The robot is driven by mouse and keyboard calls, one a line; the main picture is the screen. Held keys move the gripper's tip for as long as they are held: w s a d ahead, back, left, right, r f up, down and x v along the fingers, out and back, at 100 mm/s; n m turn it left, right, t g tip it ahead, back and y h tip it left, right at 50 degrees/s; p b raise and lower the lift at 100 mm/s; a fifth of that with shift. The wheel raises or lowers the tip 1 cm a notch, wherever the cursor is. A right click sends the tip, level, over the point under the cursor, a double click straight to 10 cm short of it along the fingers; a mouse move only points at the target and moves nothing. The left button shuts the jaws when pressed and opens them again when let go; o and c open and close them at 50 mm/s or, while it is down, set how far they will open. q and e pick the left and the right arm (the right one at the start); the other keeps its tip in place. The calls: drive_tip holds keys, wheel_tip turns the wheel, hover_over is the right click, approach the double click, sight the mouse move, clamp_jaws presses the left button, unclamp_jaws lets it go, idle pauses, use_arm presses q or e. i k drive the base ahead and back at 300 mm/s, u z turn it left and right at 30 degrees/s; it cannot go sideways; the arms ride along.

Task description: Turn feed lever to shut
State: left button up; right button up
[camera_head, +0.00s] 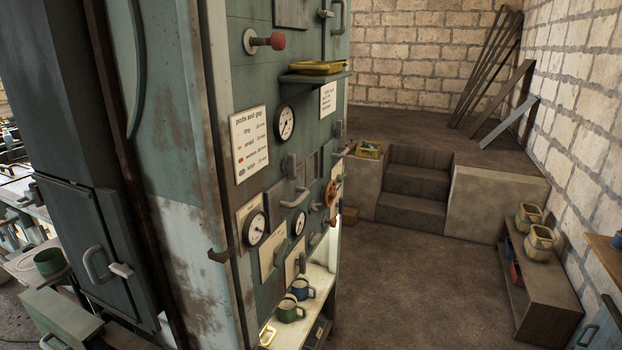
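A tall green machine cabinet (300,110) fills the middle of the view, its panel seen at a steep angle. A short lever with a red knob (278,41) sticks out near the panel's top. Grey handles sit lower: a curved one (294,197) at mid-height and small upright ones near the gauges. A red handwheel (331,192) is at the panel's right edge. I cannot tell which of these is the feed lever, nor whether it is open or shut, as no label naming it is readable. Neither of my grippers is in view.
The panel carries dial gauges (285,123), a sign (249,143) and a small shelf with a yellow tray (318,68). Mugs (290,308) stand on a lower shelf. Concrete steps (415,186) and a low wooden shelf with pots (538,285) lie beyond. The floor (420,285) between is clear.

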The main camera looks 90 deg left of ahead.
sight(340, 178)
drive_tip(key=u, duration=2.8)
drive_tip(key=k, duration=0.4)
drive_tip(key=z, duration=1.05)
drive_tip(key=i, duration=1.3)
drive_tip(key=z, duration=0.15)
